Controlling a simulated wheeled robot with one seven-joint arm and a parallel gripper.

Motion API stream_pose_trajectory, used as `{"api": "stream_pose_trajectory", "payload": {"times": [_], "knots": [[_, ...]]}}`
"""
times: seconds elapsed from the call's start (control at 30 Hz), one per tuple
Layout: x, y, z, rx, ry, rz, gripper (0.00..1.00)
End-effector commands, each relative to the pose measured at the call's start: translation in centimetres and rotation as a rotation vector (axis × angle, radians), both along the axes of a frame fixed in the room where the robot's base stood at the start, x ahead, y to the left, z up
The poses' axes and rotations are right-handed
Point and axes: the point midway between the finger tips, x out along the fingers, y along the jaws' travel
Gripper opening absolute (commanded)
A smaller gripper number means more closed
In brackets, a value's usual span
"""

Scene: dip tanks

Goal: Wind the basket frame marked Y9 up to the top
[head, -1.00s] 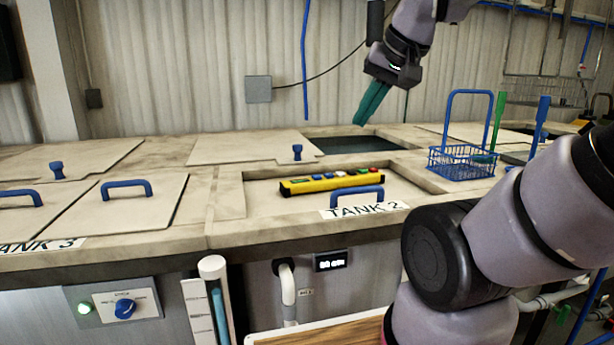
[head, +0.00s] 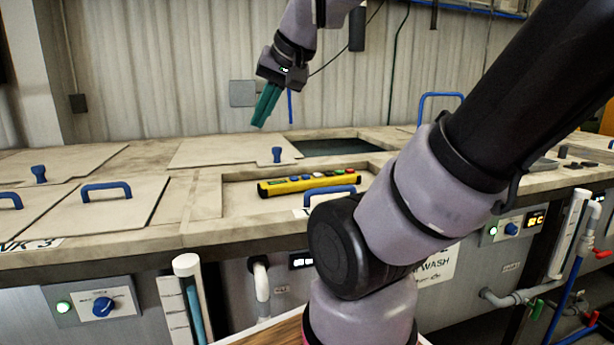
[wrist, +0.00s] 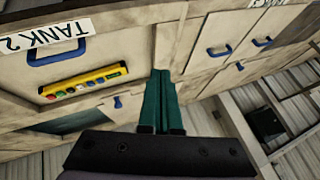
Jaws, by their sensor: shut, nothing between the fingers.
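No mark Y9 can be read in either view. A blue wire basket stands at the right in the head view; only its tall handle (head: 441,96) shows above my arm, which hides the rest. A yellow control bar with coloured buttons (head: 308,183) lies in the recess of tank 2; it also shows in the wrist view (wrist: 85,83). My gripper (head: 259,120) has teal fingers, shut and empty, in the air above the tank tops. In the wrist view its fingertips (wrist: 160,73) lie together, apart from the yellow bar.
Behind the yellow bar is a dark tank opening (head: 340,147), with a pale lid with a blue knob (head: 276,155) beside it. Blue-handled lids (head: 107,190) cover the tanks at left. My arm crosses the right side of the head view.

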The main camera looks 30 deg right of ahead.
Motion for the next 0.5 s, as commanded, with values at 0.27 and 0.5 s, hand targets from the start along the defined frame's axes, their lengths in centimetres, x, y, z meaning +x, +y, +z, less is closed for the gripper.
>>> {"api": "stream_pose_trajectory", "payload": {"times": [0.27, 0.5], "knots": [[3.8, 0.1, 0.9, 0.075, -0.039, -0.025, 0.00], [9.2, -0.9, 1.8, 0.155, -0.098, -0.089, 0.00]]}}
